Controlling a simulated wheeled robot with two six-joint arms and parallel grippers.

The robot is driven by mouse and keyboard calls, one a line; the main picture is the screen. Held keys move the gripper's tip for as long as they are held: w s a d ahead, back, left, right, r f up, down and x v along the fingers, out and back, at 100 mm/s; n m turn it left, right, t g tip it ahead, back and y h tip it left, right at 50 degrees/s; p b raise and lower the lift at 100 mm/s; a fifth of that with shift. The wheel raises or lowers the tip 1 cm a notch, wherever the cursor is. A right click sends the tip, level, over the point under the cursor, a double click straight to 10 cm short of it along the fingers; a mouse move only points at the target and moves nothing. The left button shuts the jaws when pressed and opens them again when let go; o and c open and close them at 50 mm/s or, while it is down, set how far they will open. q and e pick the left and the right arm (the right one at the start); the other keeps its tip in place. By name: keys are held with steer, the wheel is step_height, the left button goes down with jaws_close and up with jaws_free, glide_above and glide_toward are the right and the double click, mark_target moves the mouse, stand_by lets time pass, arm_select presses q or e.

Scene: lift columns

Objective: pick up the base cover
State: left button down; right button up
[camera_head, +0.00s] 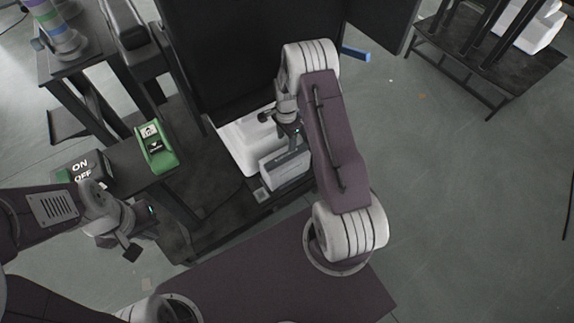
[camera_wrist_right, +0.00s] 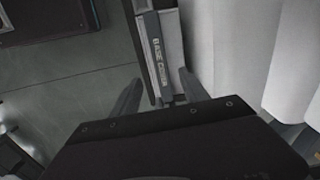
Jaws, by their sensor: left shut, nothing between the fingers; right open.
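The base cover (camera_head: 287,173) is a pale grey box with a darker grey edge strip. It stands in front of a white part under the black panel. In the right wrist view its strip (camera_wrist_right: 158,62) reads "BASE COVER". My right gripper (camera_head: 290,137) is open just above the cover. In the right wrist view its two fingers (camera_wrist_right: 160,94) lie on either side of the strip's near end; whether they touch it I cannot tell. My left gripper (camera_head: 136,243) is shut and empty, low at the left, away from the cover.
A green device (camera_head: 155,147) and an ON/OFF box (camera_head: 84,167) are on the dark bench at the left. A tall black panel (camera_head: 222,50) rises behind the white part (camera_head: 240,147). A blue object (camera_head: 356,54) lies near the panel. Grey floor at the right is mostly clear.

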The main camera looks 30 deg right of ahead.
mark_target(287, 155)
steer(key=shift+w+d+f, duration=0.1)
steer(key=shift+f, duration=0.6)
step_height(287, 155, down, 8)
steer(key=b, duration=0.3)
steer(key=shift+f, duration=0.15)
jaws_close()
